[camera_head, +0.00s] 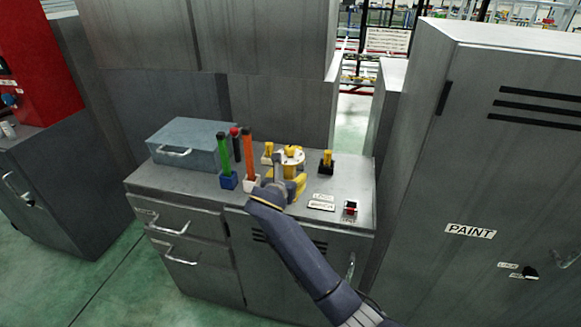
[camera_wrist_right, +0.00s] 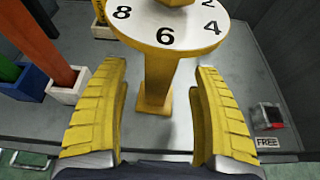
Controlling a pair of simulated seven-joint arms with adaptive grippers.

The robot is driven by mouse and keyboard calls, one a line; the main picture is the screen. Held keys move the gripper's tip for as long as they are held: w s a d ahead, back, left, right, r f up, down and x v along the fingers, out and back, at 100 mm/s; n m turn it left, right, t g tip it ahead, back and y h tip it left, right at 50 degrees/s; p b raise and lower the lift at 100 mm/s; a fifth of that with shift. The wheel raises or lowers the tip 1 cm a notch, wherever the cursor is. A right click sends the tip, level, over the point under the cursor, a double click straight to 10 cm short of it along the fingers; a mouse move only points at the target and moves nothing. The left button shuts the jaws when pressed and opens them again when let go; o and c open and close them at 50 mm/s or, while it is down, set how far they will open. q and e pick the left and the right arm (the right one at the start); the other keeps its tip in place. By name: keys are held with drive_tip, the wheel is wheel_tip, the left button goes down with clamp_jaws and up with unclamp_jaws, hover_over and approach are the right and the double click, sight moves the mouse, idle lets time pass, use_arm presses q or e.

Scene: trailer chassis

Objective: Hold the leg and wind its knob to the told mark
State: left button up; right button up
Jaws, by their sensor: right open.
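The leg (camera_wrist_right: 155,85) is a yellow post standing upright on the grey bench top. A white dial (camera_head: 293,158) sits on it; in the right wrist view the dial (camera_wrist_right: 165,38) shows 2, 4, 6 and 8, with 6 facing me. A yellow knob (camera_head: 291,149) is on top of the dial; only its lower part shows in the right wrist view. My right gripper (camera_wrist_right: 160,75) is open, its yellow ribbed fingers on either side of the post below the dial, with gaps visible. In the head view my right gripper (camera_head: 297,183) hides the lower leg. My left gripper is out of view.
Green (camera_head: 223,155) and orange (camera_head: 249,155) upright handles stand in small holders left of the leg. A small yellow knob on a black base (camera_head: 326,162) and a red switch (camera_head: 350,207) are to the right.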

drive_tip(key=o, duration=0.6)
drive_tip(key=shift+s, duration=0.1)
drive_tip(key=shift+v, duration=3.7)
